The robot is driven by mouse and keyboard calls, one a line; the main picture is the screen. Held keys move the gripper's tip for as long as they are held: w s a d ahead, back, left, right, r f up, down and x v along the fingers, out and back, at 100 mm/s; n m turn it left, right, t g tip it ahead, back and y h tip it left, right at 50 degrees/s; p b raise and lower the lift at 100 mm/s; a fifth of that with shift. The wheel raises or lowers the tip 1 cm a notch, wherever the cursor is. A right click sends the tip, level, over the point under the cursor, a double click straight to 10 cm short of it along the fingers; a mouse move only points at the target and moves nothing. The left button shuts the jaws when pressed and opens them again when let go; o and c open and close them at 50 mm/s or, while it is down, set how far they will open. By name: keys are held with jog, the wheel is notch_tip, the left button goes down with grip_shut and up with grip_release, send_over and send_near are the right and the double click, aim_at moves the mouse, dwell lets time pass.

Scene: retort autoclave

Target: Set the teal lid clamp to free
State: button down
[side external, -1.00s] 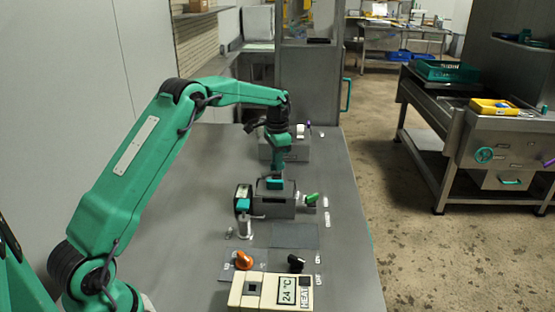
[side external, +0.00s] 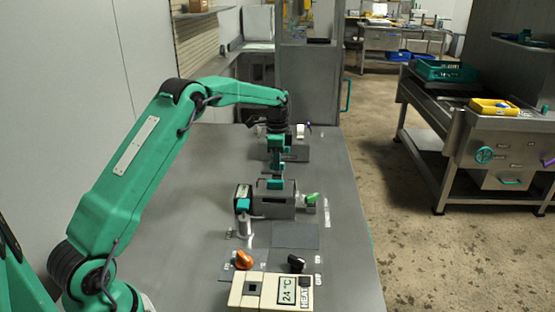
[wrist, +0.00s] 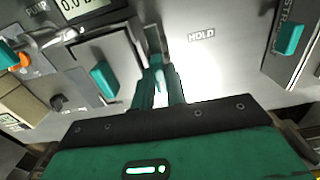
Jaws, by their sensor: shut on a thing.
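My gripper (wrist: 158,85) points down at a grey unit (side external: 280,205) in the middle of the bench in the side view. In the wrist view its fingers are close together around a narrow teal handle (wrist: 157,62), which looks like the lid clamp. A grey bar runs up from that handle. The label HOLD (wrist: 201,35) is printed on the pale surface to its right. The fingers hide part of the handle, so I cannot read its exact setting. In the side view the grip itself is small and partly hidden.
Other teal handles stand left (wrist: 104,80) and right (wrist: 290,37) of my gripper in the wrist view. An orange knob (side external: 243,259), a black knob (side external: 295,263) and a cream temperature box (side external: 275,291) are nearer the camera.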

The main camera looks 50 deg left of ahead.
jog(key=c, duration=1.4)
grip_release()
jog(key=shift+c, duration=0.2)
jog(key=shift+r, duration=0.15)
jog(key=shift+r, duration=3.8)
